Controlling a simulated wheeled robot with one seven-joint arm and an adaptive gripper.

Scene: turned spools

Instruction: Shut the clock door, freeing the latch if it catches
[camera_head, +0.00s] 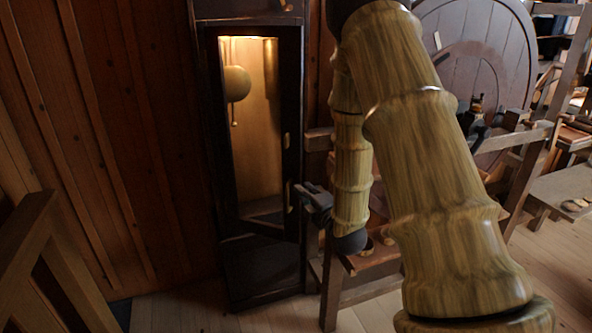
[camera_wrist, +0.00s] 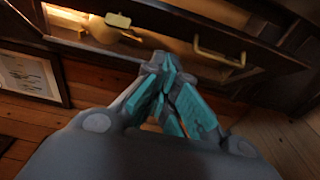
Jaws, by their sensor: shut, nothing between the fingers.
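The tall dark clock case (camera_head: 262,273) stands against the wood wall. Its narrow framed door (camera_head: 291,95) is on the front, and the lit inside with a round pendulum (camera_head: 237,84) shows through it. The door's lower edge slants out to the right, so it seems slightly ajar; the gap is not clear. A brass handle (camera_head: 289,195) is on the door's right side, also in the wrist view (camera_wrist: 222,60). A smaller brass piece, perhaps the latch (camera_head: 286,140), sits above it. My gripper (camera_head: 303,189) is shut and empty, just right of the handle; its fingertips (camera_wrist: 165,66) point toward the door.
A wooden frame or bench (camera_head: 330,285) stands close right of the clock, beneath my arm. A large round wooden wheel (camera_head: 480,60) is behind it. A wooden railing (camera_head: 40,240) is at the lower left. Some floor (camera_head: 180,312) is clear in front of the clock.

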